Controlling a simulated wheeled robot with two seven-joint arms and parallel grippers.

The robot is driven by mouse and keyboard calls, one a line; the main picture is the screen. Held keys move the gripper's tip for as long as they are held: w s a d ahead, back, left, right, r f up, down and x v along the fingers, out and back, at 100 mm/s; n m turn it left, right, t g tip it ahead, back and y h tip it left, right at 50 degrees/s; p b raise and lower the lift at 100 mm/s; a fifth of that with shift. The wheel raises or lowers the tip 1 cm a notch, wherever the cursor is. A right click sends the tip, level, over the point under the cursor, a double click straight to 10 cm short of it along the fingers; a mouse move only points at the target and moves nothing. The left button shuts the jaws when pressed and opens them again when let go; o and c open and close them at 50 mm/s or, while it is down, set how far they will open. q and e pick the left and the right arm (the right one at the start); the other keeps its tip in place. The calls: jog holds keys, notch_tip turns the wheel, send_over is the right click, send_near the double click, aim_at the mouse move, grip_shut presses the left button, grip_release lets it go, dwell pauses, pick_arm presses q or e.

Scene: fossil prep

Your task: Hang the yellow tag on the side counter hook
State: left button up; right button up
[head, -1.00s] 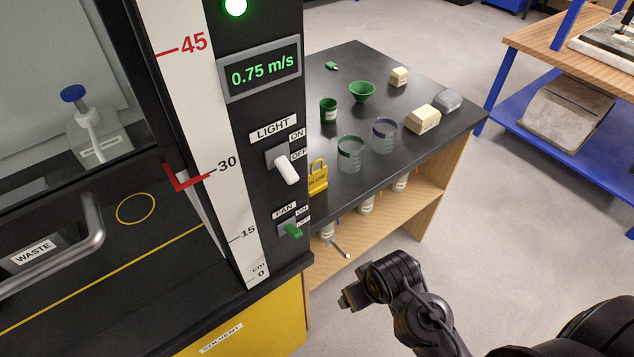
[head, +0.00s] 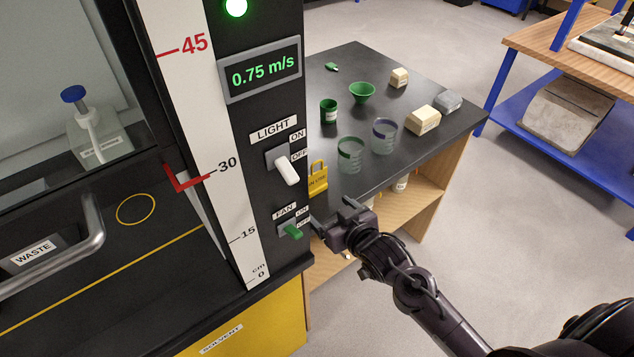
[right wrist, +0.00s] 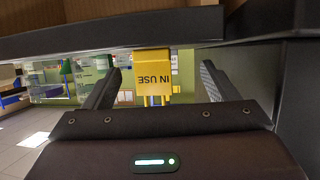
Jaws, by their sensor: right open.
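The yellow tag (head: 317,180), shaped like a padlock with a loop on top, stands at the near left edge of the black side counter (head: 395,170), beside the fume hood's switch panel. My right gripper (head: 333,215) is open and empty, just below and in front of the tag. In the right wrist view the tag (right wrist: 153,68) reads "IN USE" upside down and shows between the two spread fingers, beyond them; they do not appear to touch it. I cannot make out the hook. My left gripper is out of view.
Two clear beakers (head: 351,160) stand close to the tag's right. A green jar (head: 328,111), a green bowl (head: 362,91) and pale blocks (head: 423,120) sit farther back. The fan switch (head: 291,231) is just left of my right gripper.

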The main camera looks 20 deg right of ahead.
aim_at(318, 179)
jog(key=w+t+y, duration=0.1)
jog(key=w+r+t, duration=0.1)
jog(key=w+n+t+y, duration=0.1)
jog(key=shift+w+d+r+y, duration=0.25)
jog(key=shift+d+y, duration=0.05)
jog(key=shift+d, duration=0.1)
jog(key=shift+w+r+t+y, duration=0.25)
jog(key=shift+t+y, duration=0.05)
jog(key=shift+y, duration=0.1)
jog(key=shift+w+r, duration=0.1)
jog(key=shift+w, duration=0.3)
jog(key=p+x, duration=0.1)
jog(key=x, duration=0.2)
jog(key=p+x, duration=0.1)
jog(key=x, duration=0.2)
jog(key=shift+d+f, duration=0.2)
jog(key=shift+d, duration=0.05)
jog(key=shift+w+a+f, duration=0.15)
jog(key=shift+w+a, duration=0.1)
jog(key=shift+w, duration=0.25)
jog(key=c, duration=1.1)
jog(key=shift+o, duration=0.2)
notch_tip(318, 179, up, 20)
jog(key=b, duration=0.2)
